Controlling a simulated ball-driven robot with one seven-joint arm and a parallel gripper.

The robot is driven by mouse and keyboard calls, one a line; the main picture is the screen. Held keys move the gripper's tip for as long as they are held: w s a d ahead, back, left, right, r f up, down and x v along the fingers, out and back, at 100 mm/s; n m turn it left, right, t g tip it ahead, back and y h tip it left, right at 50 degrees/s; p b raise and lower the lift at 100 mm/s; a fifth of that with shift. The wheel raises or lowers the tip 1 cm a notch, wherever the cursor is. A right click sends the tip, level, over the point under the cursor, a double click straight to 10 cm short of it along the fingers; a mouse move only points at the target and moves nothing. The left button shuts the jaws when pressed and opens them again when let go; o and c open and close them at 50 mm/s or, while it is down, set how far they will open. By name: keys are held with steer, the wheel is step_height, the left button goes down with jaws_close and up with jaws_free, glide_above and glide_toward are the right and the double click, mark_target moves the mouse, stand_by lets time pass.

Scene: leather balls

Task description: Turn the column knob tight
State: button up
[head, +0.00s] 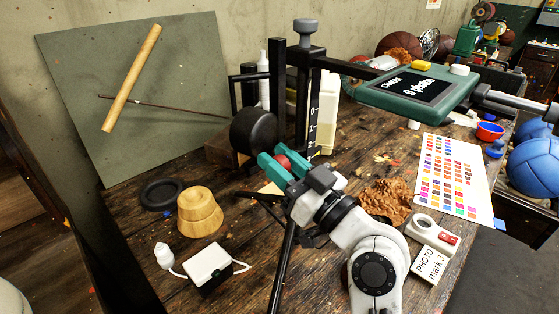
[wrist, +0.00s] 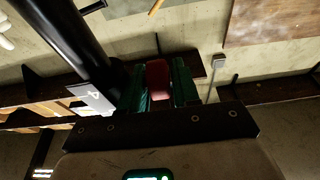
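My gripper (head: 284,163), with teal fingers, is low in front of the column. A red knob (head: 287,161) lies between the fingers, which appear shut on it. The wrist view shows the red knob (wrist: 158,76) flanked by both fingers (wrist: 159,88). Its join to the column is hidden.
A green camera panel (head: 417,88) juts out right of the column. A wooden stand (head: 199,211), black ring (head: 161,194), white box (head: 208,265), brown crumpled leather (head: 386,201) and colour chart (head: 450,176) lie around my arm. A thin black leg (head: 284,262) stands close left.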

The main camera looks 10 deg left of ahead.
steer(key=b+v, duration=0.2)
steer(key=v, duration=0.8)
steer(key=shift+s+d+b, duration=0.25)
steer(key=shift+d+b, duration=0.05)
steer(key=shift+b, duration=0.1)
steer(key=shift+o, duration=0.3)
steer(key=shift+f, duration=0.1)
